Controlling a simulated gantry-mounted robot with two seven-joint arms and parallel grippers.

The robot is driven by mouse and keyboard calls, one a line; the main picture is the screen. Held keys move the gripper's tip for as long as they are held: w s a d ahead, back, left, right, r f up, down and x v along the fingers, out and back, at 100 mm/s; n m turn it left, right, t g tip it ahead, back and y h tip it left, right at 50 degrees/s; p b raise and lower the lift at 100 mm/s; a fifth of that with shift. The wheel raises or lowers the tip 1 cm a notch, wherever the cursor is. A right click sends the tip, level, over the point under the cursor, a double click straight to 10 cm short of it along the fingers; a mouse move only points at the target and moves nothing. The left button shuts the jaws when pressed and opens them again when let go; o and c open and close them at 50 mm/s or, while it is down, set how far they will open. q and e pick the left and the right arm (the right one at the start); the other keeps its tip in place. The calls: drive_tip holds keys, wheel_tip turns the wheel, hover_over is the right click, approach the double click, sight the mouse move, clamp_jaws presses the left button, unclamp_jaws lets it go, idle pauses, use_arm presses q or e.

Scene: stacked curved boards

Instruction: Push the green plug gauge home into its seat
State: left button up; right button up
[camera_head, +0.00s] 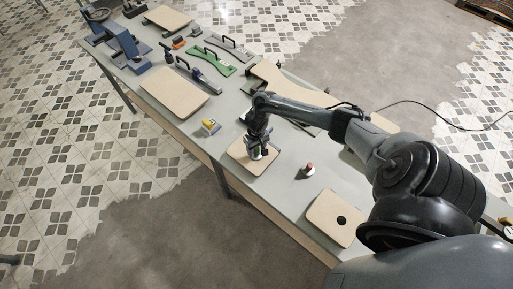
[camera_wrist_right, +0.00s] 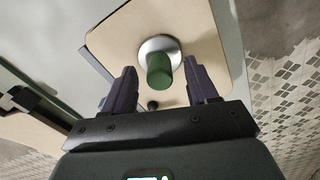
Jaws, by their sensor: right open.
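The green plug gauge (camera_wrist_right: 159,72) shows in the right wrist view as a green cylinder with a pale metal collar (camera_wrist_right: 147,44) at its base. It stands on a tan board (camera_wrist_right: 205,25) with rounded corners. My right gripper (camera_wrist_right: 160,82) is open, with one finger on each side of the green cylinder and gaps to both. In the head view my right gripper (camera_head: 257,150) is over the same board (camera_head: 262,167), largely hiding the plug. The seat under the collar is hidden, so how deep the plug sits cannot be told. My left gripper is out of view.
A red-topped plug (camera_head: 309,167) stands to the right on the grey table (camera_head: 285,190). A yellow block (camera_head: 210,125), a large board (camera_head: 175,92) and green curved piece (camera_head: 207,57) lie to the left.

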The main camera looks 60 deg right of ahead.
drive_tip(key=shift+r, duration=0.15)
drive_tip(key=shift+r, duration=0.3)
wheel_tip(320, 180, up, 10)
drive_tip(key=p, duration=0.3)
drive_tip(key=shift+s+f, duration=0.1)
